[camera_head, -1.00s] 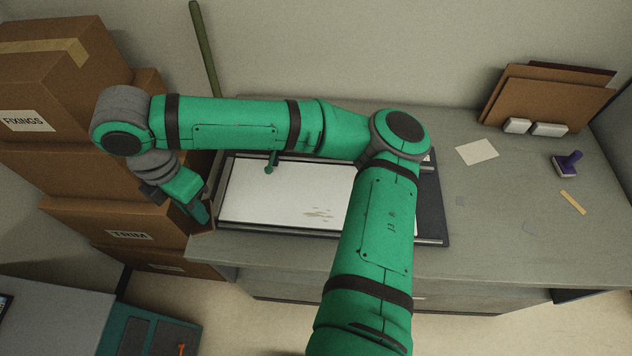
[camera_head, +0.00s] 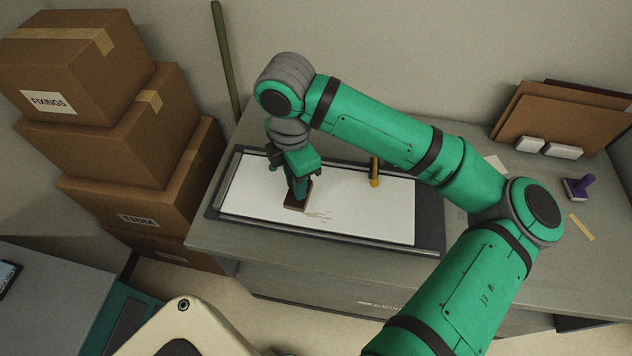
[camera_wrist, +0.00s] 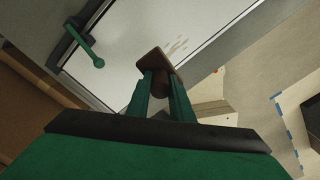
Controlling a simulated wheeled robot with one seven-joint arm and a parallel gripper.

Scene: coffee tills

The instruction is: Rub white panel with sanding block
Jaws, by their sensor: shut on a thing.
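The white panel (camera_head: 370,208) lies flat in a dark frame on the grey bench; it also shows in the wrist view (camera_wrist: 122,42). Brownish marks (camera_head: 319,215) streak its surface near the middle of its front half. My gripper (camera_head: 297,190) points down over the left part of the panel, shut on the brown sanding block (camera_head: 298,203). In the wrist view the block (camera_wrist: 151,61) sits at the fingertips, beside the marks. The block is at or just above the panel; I cannot tell whether it touches. My arm hides part of the panel's back edge.
A yellow clamp lever (camera_head: 375,173) stands at the panel's back edge, and a green lever (camera_wrist: 90,48) shows in the wrist view. Stacked cardboard boxes (camera_head: 130,150) stand left of the bench. A purple stamp (camera_head: 578,187) and a yellow strip (camera_head: 581,227) lie on the right.

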